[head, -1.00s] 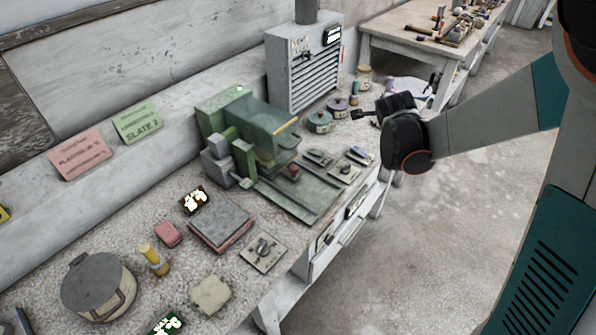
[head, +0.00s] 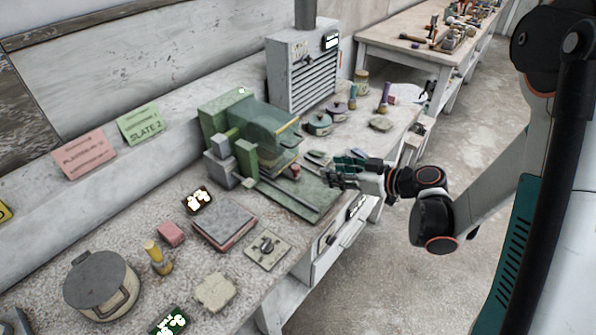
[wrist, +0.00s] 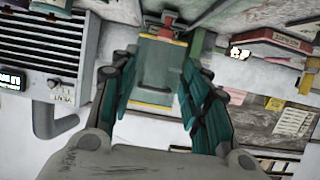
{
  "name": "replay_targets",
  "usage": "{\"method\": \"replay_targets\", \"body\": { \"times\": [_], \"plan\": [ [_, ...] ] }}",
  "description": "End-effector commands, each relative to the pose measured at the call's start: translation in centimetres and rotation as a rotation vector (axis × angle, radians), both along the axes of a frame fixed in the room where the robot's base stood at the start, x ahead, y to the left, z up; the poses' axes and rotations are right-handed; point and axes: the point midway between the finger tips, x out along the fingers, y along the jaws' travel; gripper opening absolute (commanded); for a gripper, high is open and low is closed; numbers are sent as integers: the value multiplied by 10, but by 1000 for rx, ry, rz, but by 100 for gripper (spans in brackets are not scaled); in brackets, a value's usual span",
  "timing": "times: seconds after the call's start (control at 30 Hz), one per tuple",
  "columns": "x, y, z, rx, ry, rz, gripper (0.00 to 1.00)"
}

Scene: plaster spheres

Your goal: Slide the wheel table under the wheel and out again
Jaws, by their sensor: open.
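The green machine (head: 235,125) stands on the bench against the wall, its hood edged in yellow over a long green table (head: 285,198). A small red knob (head: 295,170) shows near the table's far end. The wheel itself is hidden or too small to make out. My gripper (head: 335,172) is open and empty by the table's right end, above the bench's front edge. In the wrist view, my gripper (wrist: 158,65) has its teal fingers spread, with the machine's green body (wrist: 160,70) and a red part (wrist: 163,32) between and beyond them. I cannot tell whether it touches anything.
A grey louvred cabinet (head: 302,75) stands behind the machine. Lidded pots (head: 318,124) and small tools lie to its right. The floor (head: 440,290) at right is clear.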

Motion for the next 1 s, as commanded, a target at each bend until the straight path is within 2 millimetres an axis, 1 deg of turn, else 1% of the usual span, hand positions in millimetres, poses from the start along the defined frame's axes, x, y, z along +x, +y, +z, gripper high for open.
{"method": "replay_targets", "body": {
  "times": [0.07, 0.17, 0.27, 0.7, 0.83, 1.0],
  "plan": [
    [-4, 1, -7, -19, 10, 18, 43],
    [-2, 7, -11, -24, 12, 25, 43],
    [6, 17, -17, -23, 11, 25, 43],
    [54, 78, -49, -21, 11, 23, 43],
    [64, 91, -55, -20, 10, 22, 43],
    [71, 99, -58, -21, 11, 20, 43]
  ]
}}
